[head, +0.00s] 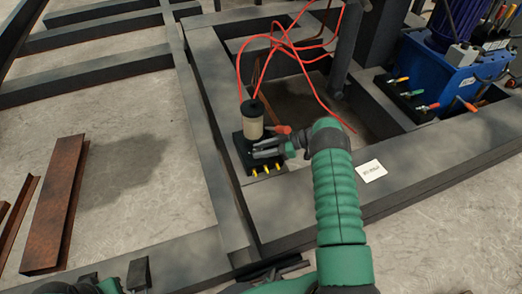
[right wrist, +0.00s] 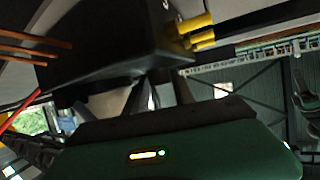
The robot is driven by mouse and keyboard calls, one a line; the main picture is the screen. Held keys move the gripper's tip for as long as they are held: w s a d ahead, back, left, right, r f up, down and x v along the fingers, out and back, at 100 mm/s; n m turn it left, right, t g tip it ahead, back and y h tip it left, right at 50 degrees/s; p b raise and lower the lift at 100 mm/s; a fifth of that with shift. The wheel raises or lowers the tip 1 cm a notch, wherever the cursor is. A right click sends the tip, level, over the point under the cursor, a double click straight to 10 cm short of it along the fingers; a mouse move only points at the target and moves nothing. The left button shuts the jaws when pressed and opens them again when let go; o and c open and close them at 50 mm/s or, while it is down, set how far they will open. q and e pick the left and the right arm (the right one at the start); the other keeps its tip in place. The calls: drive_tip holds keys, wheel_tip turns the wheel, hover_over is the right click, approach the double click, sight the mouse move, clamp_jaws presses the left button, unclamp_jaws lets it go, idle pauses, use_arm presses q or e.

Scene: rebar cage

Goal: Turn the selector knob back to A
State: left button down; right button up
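A small black box (head: 241,152) with a pale cylinder (head: 252,127) on top and several yellow fittings (head: 267,171) along its front sits on the dark steel frame. It also fills the upper left of the right wrist view (right wrist: 110,40). An orange-red handle (head: 283,130) shows at its right side. My right gripper (head: 262,148) is at the box's right side, its fingers apart and pointing left at it. I cannot make out the selector knob or its letters; the fingers may hide it. My left gripper (head: 112,286) is partly in view at the bottom left.
A blue unit (head: 435,75) with coloured handles stands at the upper right. A white label (head: 371,171) lies on the frame right of my forearm. Rusty steel channels (head: 56,210) lie on the floor at left.

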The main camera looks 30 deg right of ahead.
drive_tip(key=o, duration=0.4)
drive_tip(key=p+v, duration=0.4)
drive_tip(key=v, duration=0.5)
drive_tip(key=shift+w+r, duration=0.1)
drive_tip(key=shift+r, duration=0.05)
drive_tip(key=v, duration=0.2)
drive_tip(key=p+v, duration=0.1)
drive_tip(key=v, duration=0.5)
drive_tip(key=shift+f, duration=0.35)
